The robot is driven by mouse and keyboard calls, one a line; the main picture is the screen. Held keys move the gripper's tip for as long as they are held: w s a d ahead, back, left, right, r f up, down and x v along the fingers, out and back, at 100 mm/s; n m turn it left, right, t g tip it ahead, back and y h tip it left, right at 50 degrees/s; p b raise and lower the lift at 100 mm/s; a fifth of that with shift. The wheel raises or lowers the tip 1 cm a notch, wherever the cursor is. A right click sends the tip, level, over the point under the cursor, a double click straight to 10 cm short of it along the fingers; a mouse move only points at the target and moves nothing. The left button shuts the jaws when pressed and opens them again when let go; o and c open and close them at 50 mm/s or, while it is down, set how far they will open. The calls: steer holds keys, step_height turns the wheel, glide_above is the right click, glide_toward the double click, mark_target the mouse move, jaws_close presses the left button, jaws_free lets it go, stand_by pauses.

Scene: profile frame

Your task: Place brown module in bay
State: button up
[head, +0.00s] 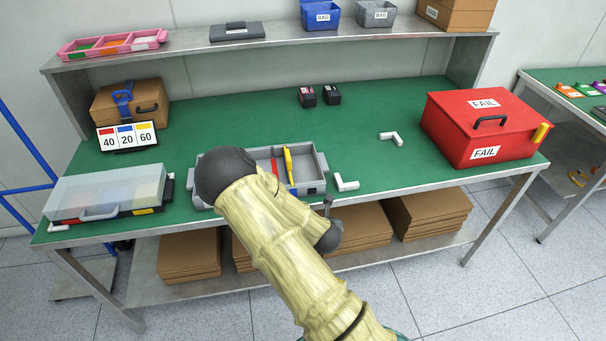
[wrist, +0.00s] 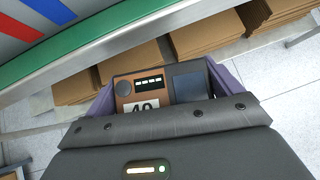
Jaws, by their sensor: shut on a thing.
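The brown module (wrist: 128,88) is in my gripper (wrist: 160,82) in the wrist view. It has a round dial, a row of small lights, a dark screen and a label reading 40, partly covered by the gripper body. The purple fingers are shut on its two sides. In the head view my arm hides the gripper and module. A grey compartmented tray (head: 308,160) lies on the green table, partly behind my arm. I cannot tell which compartment is the bay.
A card reading 40, 20, 60 (head: 127,136) stands at the left, behind a clear-lidded case (head: 108,192). A red FAIL box (head: 481,126) stands at the right. White corner pieces (head: 391,137) and two small dark modules (head: 308,96) are on the table (head: 370,100). Cardboard stacks (head: 430,212) lie below.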

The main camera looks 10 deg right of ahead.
steer(key=s+d+r+m+g+h, duration=0.1)
steer(key=s+d+m+g, duration=0.25)
steer(key=m+g, duration=0.45)
steer(key=s+d+m+g, duration=0.3)
steer(key=s+m, duration=0.1)
steer(key=m, duration=0.8)
steer(key=s+d+r+m+g+h, duration=0.1)
steer(key=s+d+m+g, duration=0.2)
steer(key=m+g, duration=0.5)
steer(key=a+r+m+t+y, duration=0.5)
steer(key=r+m, duration=0.3)
steer(key=m, duration=0.4)
steer(key=a+r+m+t+y, duration=0.5)
steer(key=a+r+m+y, duration=0.1)
steer(key=m, duration=0.6)
steer(key=shift+s+a+r+t+y, duration=0.2)
steer(key=shift+s+r+t+y, duration=0.1)
steer(key=shift+r+y, duration=0.6)
